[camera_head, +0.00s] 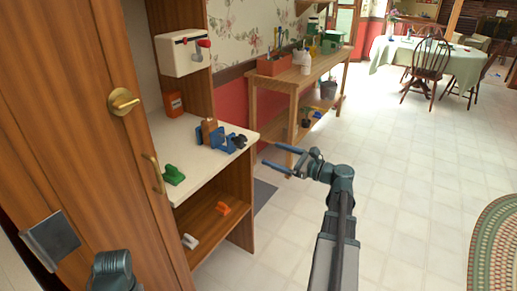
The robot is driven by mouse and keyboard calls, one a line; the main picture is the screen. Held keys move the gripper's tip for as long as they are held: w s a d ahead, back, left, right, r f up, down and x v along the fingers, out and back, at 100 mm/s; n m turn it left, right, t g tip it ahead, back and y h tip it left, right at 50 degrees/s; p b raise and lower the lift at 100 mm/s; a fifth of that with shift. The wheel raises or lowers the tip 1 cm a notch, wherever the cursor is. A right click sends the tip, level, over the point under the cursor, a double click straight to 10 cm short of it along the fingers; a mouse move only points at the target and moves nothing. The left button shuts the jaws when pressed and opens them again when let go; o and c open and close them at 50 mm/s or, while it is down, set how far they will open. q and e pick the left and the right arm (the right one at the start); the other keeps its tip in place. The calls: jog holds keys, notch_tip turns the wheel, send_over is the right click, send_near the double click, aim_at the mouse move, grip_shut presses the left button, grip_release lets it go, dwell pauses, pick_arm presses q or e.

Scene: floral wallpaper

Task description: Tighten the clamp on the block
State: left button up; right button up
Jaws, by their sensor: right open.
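A blue clamp (229,143) stands near the right end of the pale shelf top (190,132). A brown block (208,126) is upright at the clamp's left side; whether the jaws touch it is too small to tell. A dark part (239,141) sits at the clamp's right end. My right gripper (264,153) is open, its two blue-grey fingers pointing left toward the clamp. It is empty, over the floor just right of the shelf edge, apart from the clamp.
A green object (174,175) and an orange-red box (173,104) are on the shelf top. An orange piece (223,208) and a white piece (190,241) lie on the lower shelf. A wooden door (75,140) fills the left. A wooden bench (290,85) stands behind.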

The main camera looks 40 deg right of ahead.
aim_at(244, 143)
jog(key=w+a+n, duration=0.1)
jog(key=w+n, duration=0.3)
jog(key=n, duration=0.6)
jog(key=w+a+n, duration=0.2)
jog(key=w+n, duration=0.3)
jog(key=n, duration=0.4)
jog(key=w+a+n, duration=0.2)
jog(key=w+n, duration=0.2)
jog(key=n, duration=0.6)
jog(key=shift+w+a+r+n, duration=0.15)
jog(key=shift+w+a+n, duration=0.05)
jog(key=shift+a+n, duration=0.1)
jog(key=c, duration=1.4)
jog(key=shift+o, duration=0.2)
